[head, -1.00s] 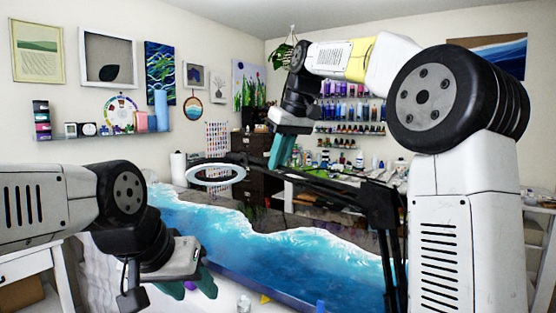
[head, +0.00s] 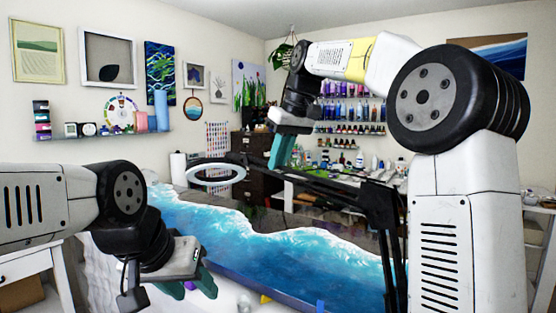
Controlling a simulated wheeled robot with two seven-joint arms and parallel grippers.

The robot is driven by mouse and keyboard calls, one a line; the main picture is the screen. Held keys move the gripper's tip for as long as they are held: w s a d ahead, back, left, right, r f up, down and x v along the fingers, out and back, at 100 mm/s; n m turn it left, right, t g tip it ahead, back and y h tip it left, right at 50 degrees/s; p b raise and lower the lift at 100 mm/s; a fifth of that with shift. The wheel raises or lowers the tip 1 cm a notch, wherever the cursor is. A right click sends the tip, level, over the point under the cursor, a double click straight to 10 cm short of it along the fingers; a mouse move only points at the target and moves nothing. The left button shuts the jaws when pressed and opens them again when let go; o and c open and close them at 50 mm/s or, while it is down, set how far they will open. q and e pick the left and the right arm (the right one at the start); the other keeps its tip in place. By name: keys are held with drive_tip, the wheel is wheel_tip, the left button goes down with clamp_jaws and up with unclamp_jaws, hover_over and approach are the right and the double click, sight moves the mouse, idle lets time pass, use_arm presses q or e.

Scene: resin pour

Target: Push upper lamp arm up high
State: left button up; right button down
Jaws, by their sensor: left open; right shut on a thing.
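The black lamp arm (head: 335,188) runs from a hinge at the right, beside my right arm, leftward over the table. A white ring lamp head (head: 216,174) hangs at its left end, above the blue and white resin tabletop (head: 290,250). My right gripper (head: 281,152), with teal fingers, points down at the upper lamp arm near the ring end. It is shut on the upper lamp arm, though the exact contact is small and partly hidden. My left gripper (head: 200,282) is open and empty at the lower left, low beside the table's near edge.
A shelf (head: 110,135) with bottles and a colour wheel is on the left wall. Racks of coloured bottles (head: 350,110) and a dark drawer cabinet (head: 257,183) stand at the back. A small clear bottle (head: 244,304) stands near the front.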

drive_tip(key=shift+d+r, duration=0.1)
drive_tip(key=shift+r, duration=0.5)
drive_tip(key=s+d+r+t+y, duration=0.1)
drive_tip(key=s+r+t, duration=0.1)
drive_tip(key=r, duration=0.4)
drive_tip(key=s+d+r+t+y, duration=0.2)
drive_tip(key=r, duration=0.4)
drive_tip(key=shift+s+d+r+t+y, duration=0.15)
drive_tip(key=shift+s+r+t+y, duration=0.15)
drive_tip(key=shift+s+r+t, duration=0.1)
drive_tip(key=c, duration=1.5)
unclamp_jaws()
drive_tip(key=shift+o, duration=0.2)
